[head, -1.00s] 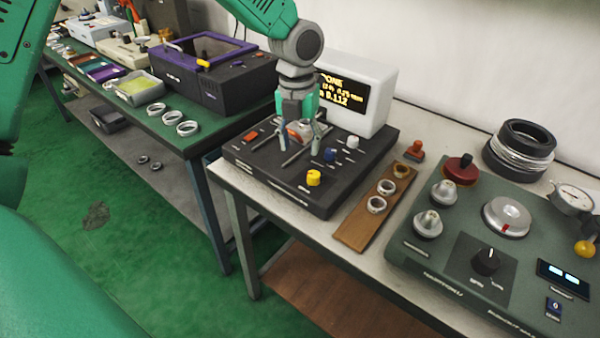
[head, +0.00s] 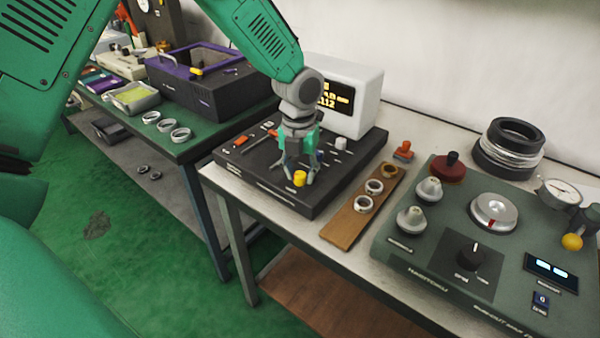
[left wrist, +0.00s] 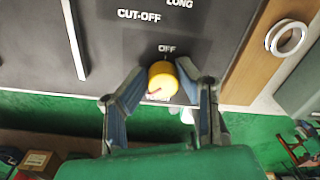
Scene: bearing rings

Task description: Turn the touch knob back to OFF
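The yellow knob (head: 300,178) is at the front of the black control box (head: 265,185). In the left wrist view the yellow knob (left wrist: 163,82) sits below the word OFF, with a reddish mark on its lower left part. Lettering below it is mostly hidden. My left gripper (head: 300,170) points down over the knob. In the left wrist view its fingers (left wrist: 160,86) stand open on both sides of the knob, with small gaps visible. My right gripper is not in view.
A white display (head: 345,95) stands behind the box. A wooden board (head: 345,228) with several rings lies to its right, then a green gauge station (head: 405,255) with a black knob (head: 472,255). Blue and white knobs stand close behind the gripper.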

